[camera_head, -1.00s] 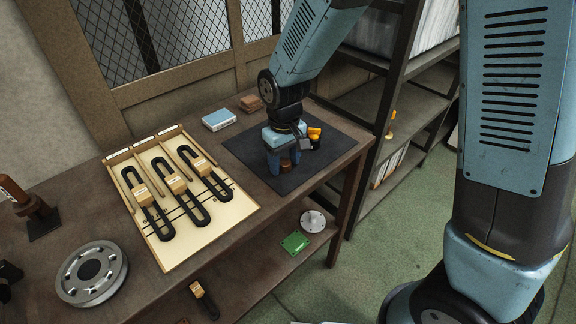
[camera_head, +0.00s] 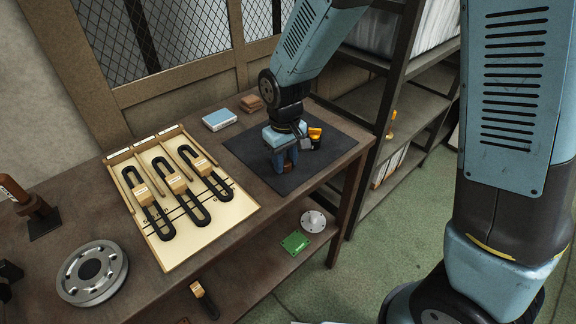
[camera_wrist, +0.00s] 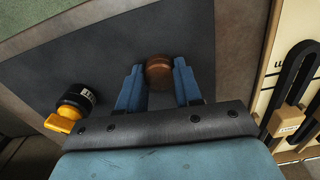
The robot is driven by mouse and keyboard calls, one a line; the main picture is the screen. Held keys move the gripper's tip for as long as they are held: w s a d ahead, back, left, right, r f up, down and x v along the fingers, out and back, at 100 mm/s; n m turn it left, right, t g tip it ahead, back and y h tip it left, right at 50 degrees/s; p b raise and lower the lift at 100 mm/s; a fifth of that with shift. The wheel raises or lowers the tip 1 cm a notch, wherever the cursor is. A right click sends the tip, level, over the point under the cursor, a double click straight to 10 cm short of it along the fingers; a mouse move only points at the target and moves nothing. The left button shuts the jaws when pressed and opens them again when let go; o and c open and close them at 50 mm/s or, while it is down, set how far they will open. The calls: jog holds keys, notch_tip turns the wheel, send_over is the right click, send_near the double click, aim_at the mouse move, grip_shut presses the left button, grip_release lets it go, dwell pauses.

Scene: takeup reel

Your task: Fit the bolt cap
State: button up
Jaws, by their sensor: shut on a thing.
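A small brown round piece (camera_wrist: 158,72), which looks like the bolt cap, sits between the tips of my blue fingers in the wrist view. My gripper (camera_head: 284,165) points down at the dark mat, and its jaws are shut on this piece; it also shows in the wrist view (camera_wrist: 158,84). In the head view the fingers mostly hide the brown piece. I cannot tell whether it touches the mat.
The dark mat (camera_head: 328,160) is otherwise clear. A cream board (camera_head: 222,214) with several black loop-shaped tools lies left of it. A blue box (camera_head: 219,120) and brown blocks (camera_head: 252,103) lie behind. A grey reel (camera_head: 92,273) lies at front left. Shelving (camera_head: 385,100) stands at the right.

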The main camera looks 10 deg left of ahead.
aim_at(285, 162)
jog(key=shift+r, duration=3)
jog(key=o, duration=0.4)
jog(key=c, duration=0.4)
